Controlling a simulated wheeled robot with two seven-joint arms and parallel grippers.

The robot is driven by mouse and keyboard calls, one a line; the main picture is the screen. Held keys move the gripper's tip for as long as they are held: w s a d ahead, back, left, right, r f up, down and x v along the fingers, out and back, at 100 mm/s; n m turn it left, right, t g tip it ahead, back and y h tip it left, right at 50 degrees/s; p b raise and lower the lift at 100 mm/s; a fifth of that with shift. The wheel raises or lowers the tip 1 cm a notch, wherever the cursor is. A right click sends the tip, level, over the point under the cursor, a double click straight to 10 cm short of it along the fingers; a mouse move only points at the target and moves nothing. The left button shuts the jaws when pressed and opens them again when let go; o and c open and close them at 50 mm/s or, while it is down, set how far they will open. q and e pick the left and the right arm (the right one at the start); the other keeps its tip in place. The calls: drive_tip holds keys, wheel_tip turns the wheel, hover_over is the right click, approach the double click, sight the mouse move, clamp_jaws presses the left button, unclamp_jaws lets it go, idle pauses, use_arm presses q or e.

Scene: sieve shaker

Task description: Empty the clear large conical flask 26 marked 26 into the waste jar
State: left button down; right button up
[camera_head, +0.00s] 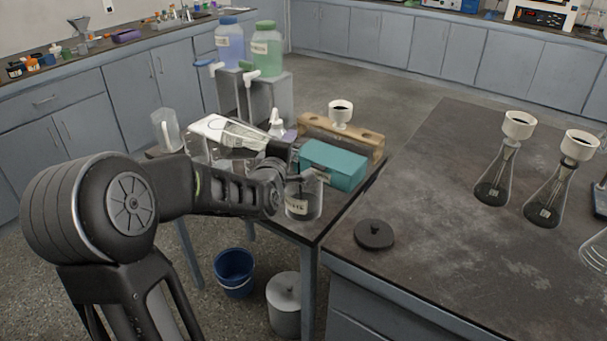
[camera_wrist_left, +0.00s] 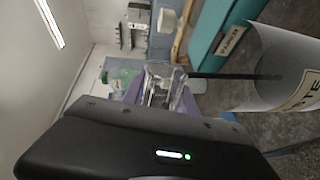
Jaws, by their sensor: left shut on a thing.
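A clear conical flask (camera_head: 245,134) lies tilted almost level in my left gripper (camera_head: 287,155), its neck toward the waste jar. In the left wrist view the clear glass (camera_wrist_left: 164,88) shows just past the gripper body; no number is readable. The waste jar (camera_head: 303,207) is clear, with a pale label, on the small table under the gripper; it also shows in the left wrist view (camera_wrist_left: 283,60). A thin dark streak (camera_wrist_left: 235,76) runs from the glass into the jar and looks like falling liquid. My right gripper is out of view.
A teal box (camera_head: 335,165) and a wooden rack (camera_head: 358,139) stand behind the jar. A clear pitcher (camera_head: 166,130) stands at the table's left. A black lid (camera_head: 374,235) and flasks with white funnels (camera_head: 496,180) are on the right bench. A blue bucket (camera_head: 234,272) is on the floor.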

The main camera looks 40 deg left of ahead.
use_arm(q)
drive_tip(key=shift+f, duration=0.25)
idle(0.3)
drive_tip(key=shift+d+r+m, duration=0.1)
drive_tip(key=shift+r+m, duration=0.05)
drive_tip(key=shift+m, duration=0.35)
idle(0.5)
drive_tip(key=r+n+p, duration=0.2)
drive_tip(key=a+r+n+p, duration=0.1)
drive_tip(key=r+n+p, duration=0.1)
drive_tip(key=p, duration=0.1)
drive_tip(key=shift+s+h, duration=0.15)
drive_tip(key=shift+h, duration=0.25)
